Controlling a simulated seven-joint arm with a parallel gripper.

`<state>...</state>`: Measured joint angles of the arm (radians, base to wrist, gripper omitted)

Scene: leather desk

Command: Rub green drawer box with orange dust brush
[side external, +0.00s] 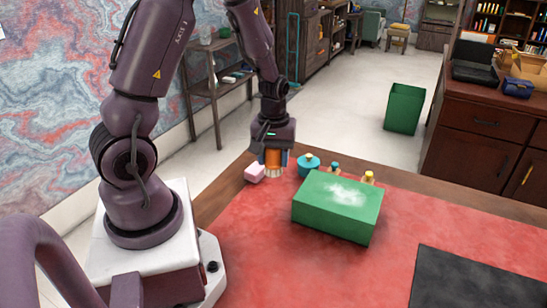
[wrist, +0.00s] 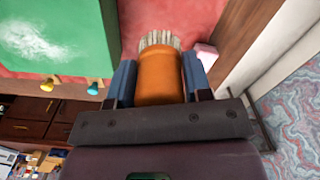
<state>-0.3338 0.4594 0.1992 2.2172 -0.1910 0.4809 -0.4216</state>
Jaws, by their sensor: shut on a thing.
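The orange dust brush (wrist: 160,75) with pale bristles is between the blue fingers of my gripper (wrist: 158,82), which is shut on it. In the side view the brush (side external: 273,158) hangs bristles-down from my gripper (side external: 273,163), near the desk's far-left edge. The green drawer box (side external: 338,210) lies on the red desk top to the right of the brush, apart from it. A white dusty patch (side external: 340,191) covers part of its top. The box also shows at the upper left of the wrist view (wrist: 75,55). Whether the bristles touch the desk is unclear.
A pink block (side external: 255,172) lies just left of the brush. A teal round pot (side external: 308,165) stands between brush and box. Teal and yellow knobs (side external: 369,177) show at the box's far side. A black mat (side external: 470,280) lies at the front right. Red desk surface in front is clear.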

